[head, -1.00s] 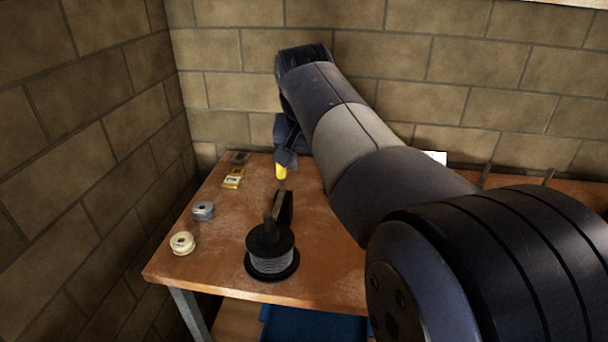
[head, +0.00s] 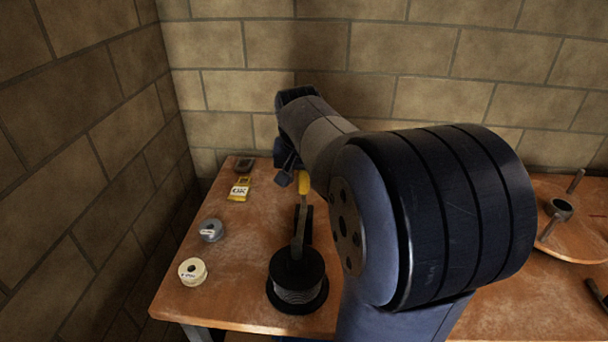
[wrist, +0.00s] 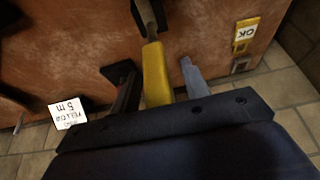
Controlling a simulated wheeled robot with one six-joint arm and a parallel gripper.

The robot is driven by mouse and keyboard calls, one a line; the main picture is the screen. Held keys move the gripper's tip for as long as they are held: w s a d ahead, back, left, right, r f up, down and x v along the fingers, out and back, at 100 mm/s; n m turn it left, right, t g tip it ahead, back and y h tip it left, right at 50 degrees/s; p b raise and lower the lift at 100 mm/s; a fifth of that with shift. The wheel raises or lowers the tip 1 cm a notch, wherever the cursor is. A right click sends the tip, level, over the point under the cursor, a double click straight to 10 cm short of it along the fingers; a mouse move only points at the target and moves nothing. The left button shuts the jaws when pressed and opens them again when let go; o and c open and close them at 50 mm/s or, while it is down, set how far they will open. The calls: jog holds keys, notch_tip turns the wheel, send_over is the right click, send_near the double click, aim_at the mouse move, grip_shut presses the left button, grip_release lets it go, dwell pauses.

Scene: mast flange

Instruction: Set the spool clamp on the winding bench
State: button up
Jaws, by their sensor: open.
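The spool clamp's lever has a yellow handle (head: 304,183) and a grey bar (head: 299,228) running to the top of a black spool of grey wire (head: 298,287) on the winding bench (head: 235,290). A black post (head: 309,222) stands beside the bar. My gripper (head: 293,178) is at the handle, partly hidden by my arm in the head view. In the wrist view the yellow handle (wrist: 156,75) lies between my open gripper's (wrist: 158,80) two fingers, with a gap on the right side. I cannot tell whether the left finger touches it.
A yellow OK card (head: 240,189), a dark small block (head: 244,164), a grey spool (head: 211,230) and a cream spool (head: 192,271) line the bench's left side. A round board (head: 570,240) with posts is at right. A white label (wrist: 68,113) shows in the wrist view.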

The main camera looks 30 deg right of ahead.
jog(key=shift+c, duration=0.3)
grip_shut()
dwell(0.3)
